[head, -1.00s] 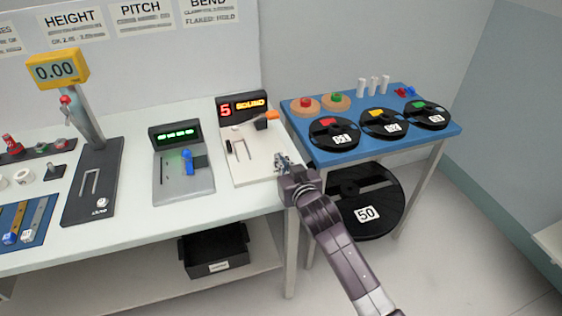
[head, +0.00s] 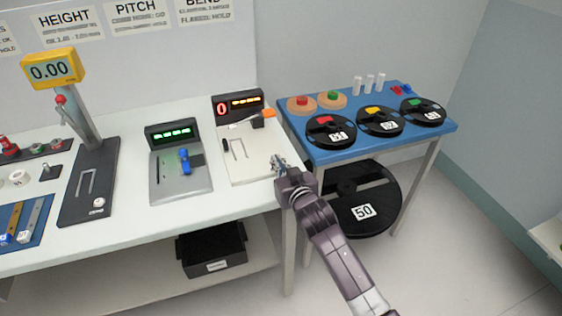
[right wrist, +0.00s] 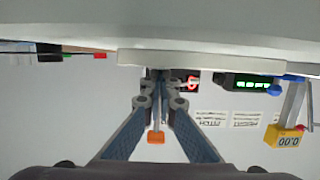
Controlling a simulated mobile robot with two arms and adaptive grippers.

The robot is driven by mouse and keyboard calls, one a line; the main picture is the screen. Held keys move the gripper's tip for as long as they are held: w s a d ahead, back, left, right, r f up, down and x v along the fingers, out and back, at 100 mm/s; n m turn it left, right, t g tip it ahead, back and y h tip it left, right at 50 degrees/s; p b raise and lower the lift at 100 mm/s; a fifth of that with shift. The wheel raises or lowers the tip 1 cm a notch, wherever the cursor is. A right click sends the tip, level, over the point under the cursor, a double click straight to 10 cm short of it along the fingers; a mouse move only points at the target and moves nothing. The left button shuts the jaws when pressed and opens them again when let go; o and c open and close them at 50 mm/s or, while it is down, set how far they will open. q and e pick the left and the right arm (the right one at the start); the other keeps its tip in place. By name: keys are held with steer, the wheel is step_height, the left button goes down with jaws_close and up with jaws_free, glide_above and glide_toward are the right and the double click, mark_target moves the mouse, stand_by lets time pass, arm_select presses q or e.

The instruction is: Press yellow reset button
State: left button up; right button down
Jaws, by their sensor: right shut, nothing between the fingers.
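My right gripper (head: 278,164) is shut and empty, at the right edge of the white bend station (head: 247,167) on the bench. Its closed fingers also show in the right wrist view (right wrist: 160,80). The station's display (head: 238,105) shows a red 0 and a row of orange dashes. An orange-tipped handle (head: 268,113) sits at the station's back right, with a pale bar beside it. I cannot make out a yellow reset button in either view; I cannot tell whether the gripper hides it. My left gripper is not in view.
A grey station with a blue lever (head: 184,158) and a height gauge (head: 91,180) stand to the left. The blue table (head: 322,155) at right holds several reels and pegs. A large reel (head: 375,219) is underneath. A black bin (head: 212,250) is on the lower shelf.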

step_height(320, 180, up, 4)
steer(key=p, duration=0.4)
steer(key=shift+f, duration=0.15)
steer(key=v, duration=1)
steer(key=shift+r+b, duration=0.2)
steer(key=shift+b, duration=0.2)
